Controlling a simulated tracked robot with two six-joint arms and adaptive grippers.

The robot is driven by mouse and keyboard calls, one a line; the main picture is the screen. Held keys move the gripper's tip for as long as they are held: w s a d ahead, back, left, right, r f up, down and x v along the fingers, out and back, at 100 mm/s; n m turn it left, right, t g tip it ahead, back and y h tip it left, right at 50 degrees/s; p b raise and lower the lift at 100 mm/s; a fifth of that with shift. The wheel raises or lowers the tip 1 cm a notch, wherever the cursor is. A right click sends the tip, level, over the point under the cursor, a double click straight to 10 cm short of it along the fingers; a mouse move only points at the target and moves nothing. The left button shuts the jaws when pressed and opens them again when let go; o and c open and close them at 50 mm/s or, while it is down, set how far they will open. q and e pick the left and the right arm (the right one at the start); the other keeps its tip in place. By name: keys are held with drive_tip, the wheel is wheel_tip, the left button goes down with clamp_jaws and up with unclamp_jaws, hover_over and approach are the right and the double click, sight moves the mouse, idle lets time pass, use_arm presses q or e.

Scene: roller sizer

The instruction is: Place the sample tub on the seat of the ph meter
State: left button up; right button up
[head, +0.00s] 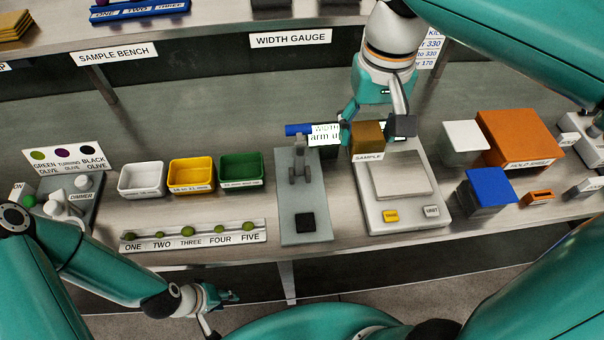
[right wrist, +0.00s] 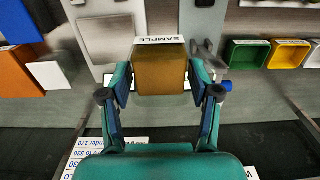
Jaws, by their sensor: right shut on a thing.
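The sample tub (head: 368,137) is a brown box with a white SAMPLE label. My right gripper (head: 372,128) comes down from the back and is shut on it, a finger on each side. The tub is at the back edge of a grey balance (head: 425,215); I cannot tell if it touches anything below. In the right wrist view the tub (right wrist: 160,72) sits between the fingertips (right wrist: 160,82). My left gripper (head: 222,300) is open and empty in front of the bench. No device in view is readably marked as the ph meter, so I cannot identify its seat.
A grey stand with a black pad (head: 305,222) and upright arm is left of the balance. White, yellow and green bins (head: 240,170) stand further left, behind a rack of olives (head: 190,236). Right are a white block (head: 464,142), a blue-topped block (head: 487,190) and an orange box (head: 517,138).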

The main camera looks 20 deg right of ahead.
drive_tip(key=f, duration=2)
drive_tip(key=shift+a+b, duration=0.2)
drive_tip(key=shift+b, duration=0.1)
drive_tip(key=shift+f, duration=0.15)
drive_tip(key=o, duration=1.2)
drive_tip(key=shift+w, duration=0.1)
drive_tip(key=shift+o, duration=0.2)
